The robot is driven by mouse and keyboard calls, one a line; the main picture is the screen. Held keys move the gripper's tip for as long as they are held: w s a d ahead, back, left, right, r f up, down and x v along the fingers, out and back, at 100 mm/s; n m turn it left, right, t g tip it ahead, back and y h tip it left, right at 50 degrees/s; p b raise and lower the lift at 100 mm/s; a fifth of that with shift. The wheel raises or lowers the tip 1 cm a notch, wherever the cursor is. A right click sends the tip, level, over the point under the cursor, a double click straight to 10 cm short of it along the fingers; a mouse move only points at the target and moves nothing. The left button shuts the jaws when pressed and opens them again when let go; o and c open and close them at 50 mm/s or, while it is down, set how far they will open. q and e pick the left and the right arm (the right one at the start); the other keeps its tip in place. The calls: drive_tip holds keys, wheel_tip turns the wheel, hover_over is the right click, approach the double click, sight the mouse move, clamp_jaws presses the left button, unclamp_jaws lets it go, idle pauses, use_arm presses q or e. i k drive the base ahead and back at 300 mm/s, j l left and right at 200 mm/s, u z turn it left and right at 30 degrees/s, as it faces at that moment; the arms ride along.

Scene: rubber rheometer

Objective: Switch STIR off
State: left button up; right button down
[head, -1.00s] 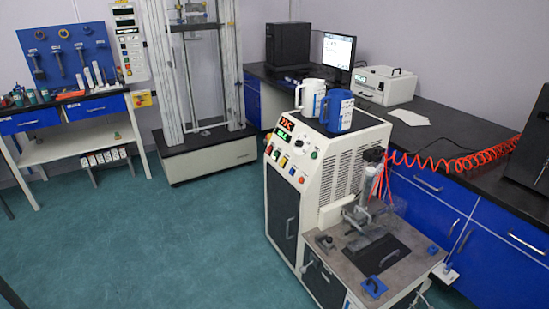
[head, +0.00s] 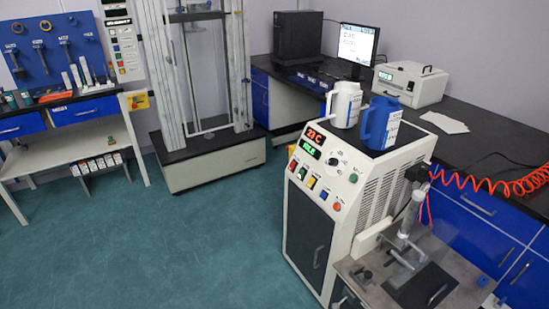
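The cream rheometer cabinet (head: 365,195) stands right of centre in the head view. Its sloped control panel (head: 322,178) faces left toward me. The panel carries a red display (head: 317,136) reading about 23 C and a green display (head: 312,149). Below them are a round knob (head: 333,161), a green switch (head: 302,174), a yellow switch (head: 311,183), a blue switch (head: 324,195) and a red-orange round button (head: 337,206). The labels are too small to read, so I cannot tell which control is STIR or its state. Neither gripper is in view.
A white jug (head: 346,104) and a blue jug (head: 379,124) stand on the cabinet top. A work plate with a clamp (head: 408,225) juts out at lower right. An orange coiled hose (head: 490,186) hangs beside the bench. The teal floor (head: 190,245) left of the cabinet is clear.

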sight(301, 174)
drive_tip(key=i+j, duration=0.25)
drive_tip(key=i, duration=0.2)
drive_tip(key=i+j+u, duration=0.1)
drive_tip(key=i+j, duration=0.2)
drive_tip(key=i, duration=0.15)
drive_tip(key=i+j, duration=0.2)
drive_tip(key=i, duration=0.25)
drive_tip(key=j+u, duration=0.05)
